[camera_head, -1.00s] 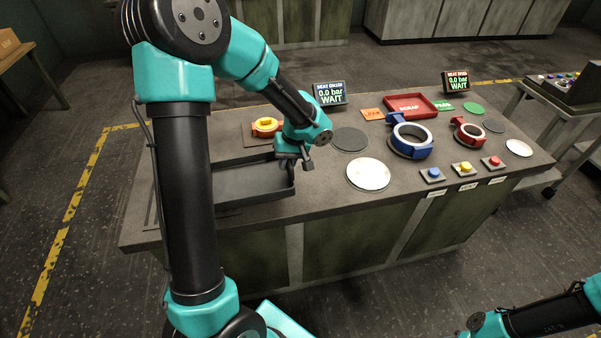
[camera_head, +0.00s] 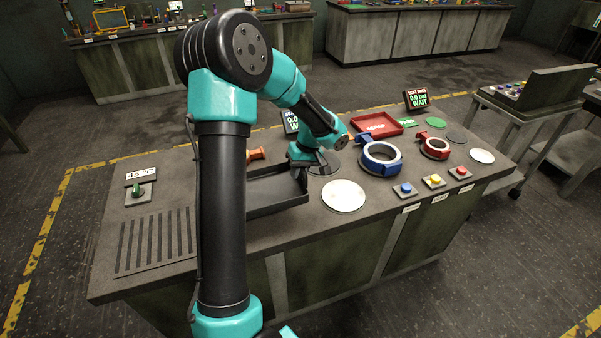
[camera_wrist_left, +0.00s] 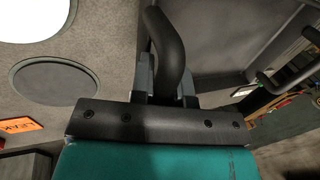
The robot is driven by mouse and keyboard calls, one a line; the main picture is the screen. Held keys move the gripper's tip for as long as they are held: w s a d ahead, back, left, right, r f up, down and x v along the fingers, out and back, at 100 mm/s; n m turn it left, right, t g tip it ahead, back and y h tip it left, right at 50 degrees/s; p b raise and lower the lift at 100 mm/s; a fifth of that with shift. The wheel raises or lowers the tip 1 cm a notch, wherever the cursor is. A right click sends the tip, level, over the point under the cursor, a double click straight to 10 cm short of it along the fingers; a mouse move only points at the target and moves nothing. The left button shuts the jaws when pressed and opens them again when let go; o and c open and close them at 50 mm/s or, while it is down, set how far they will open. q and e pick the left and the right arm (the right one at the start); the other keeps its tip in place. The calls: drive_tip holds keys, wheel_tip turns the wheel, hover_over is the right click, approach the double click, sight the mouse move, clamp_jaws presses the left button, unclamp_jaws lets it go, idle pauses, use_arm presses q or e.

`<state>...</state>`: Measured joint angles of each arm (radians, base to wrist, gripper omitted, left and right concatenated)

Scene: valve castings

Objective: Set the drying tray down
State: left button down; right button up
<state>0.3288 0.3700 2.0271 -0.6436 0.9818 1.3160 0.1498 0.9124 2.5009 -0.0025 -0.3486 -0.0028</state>
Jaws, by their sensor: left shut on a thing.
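The dark grey drying tray (camera_head: 279,205) is a shallow open box at the left-middle of the workbench in the head view. My arm hides its left part. My left gripper (camera_head: 303,174) is shut on the black handle at the tray's right end. In the left wrist view the gripper (camera_wrist_left: 167,82) has its two fingers on either side of the curved black handle (camera_wrist_left: 172,40). I cannot tell whether the tray touches the bench top. My right gripper is not in view.
A white disc (camera_head: 344,196) lies right of the tray. Blue (camera_head: 381,158) and red (camera_head: 434,147) ring castings stand further right. An orange part (camera_head: 255,154) is half hidden behind my arm.

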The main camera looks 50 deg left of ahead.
sight(299, 185)
use_arm(q)
drive_tip(key=shift+f, duration=3.25)
drive_tip(key=c, duration=1)
unclamp_jaws()
drive_tip(key=v, duration=1.7)
drive_tip(key=shift+w+r, duration=0.1)
drive_tip(key=shift+r, duration=0.05)
drive_tip(key=shift+d, duration=0.1)
